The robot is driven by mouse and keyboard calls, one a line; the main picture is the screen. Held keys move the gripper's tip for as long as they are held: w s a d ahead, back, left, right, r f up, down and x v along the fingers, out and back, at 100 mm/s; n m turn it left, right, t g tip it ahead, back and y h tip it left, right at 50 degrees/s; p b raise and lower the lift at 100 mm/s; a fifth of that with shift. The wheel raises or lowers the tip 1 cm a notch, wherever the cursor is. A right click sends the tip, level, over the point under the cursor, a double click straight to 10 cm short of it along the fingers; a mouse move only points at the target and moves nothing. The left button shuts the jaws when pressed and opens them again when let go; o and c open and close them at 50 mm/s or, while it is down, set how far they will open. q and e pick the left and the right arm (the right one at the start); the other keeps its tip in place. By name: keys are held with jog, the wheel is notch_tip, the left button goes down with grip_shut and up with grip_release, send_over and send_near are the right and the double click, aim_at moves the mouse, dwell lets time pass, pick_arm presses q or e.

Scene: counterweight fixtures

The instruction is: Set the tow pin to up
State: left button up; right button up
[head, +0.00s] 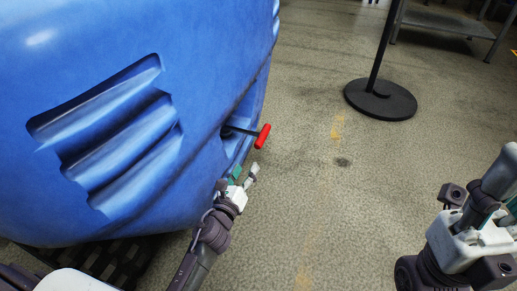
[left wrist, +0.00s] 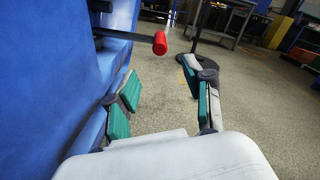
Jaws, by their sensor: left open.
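The tow pin shows as a red handle (head: 262,136) on a dark rod that sticks out of a recess in the side of a large blue body (head: 110,110). In the left wrist view the red handle (left wrist: 160,43) is ahead of and above the fingers, with its dark rod running left into the recess. My left gripper (head: 246,176) is beside the blue body, just below the handle in the head view. Its green-padded fingers (left wrist: 158,95) are spread apart with nothing between them. My right gripper's fingertips are out of the head view; only part of that arm shows at the lower right.
A black round stand base with a pole (head: 381,99) stands on the floor at upper right. A grey metal table (head: 445,22) is farther back. The blue body's wall is close on the left of my left gripper. The floor (head: 310,200) to the right is clear.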

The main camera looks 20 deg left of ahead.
aim_at(257, 147)
pick_arm(q)
jog(key=w+b, duration=0.1)
jog(key=w, duration=0.5)
jog(key=w+b, duration=0.1)
jog(key=w, duration=0.4)
jog(key=shift+w+d+b, duration=0.2)
jog(key=shift+w+b, duration=0.2)
grip_shut()
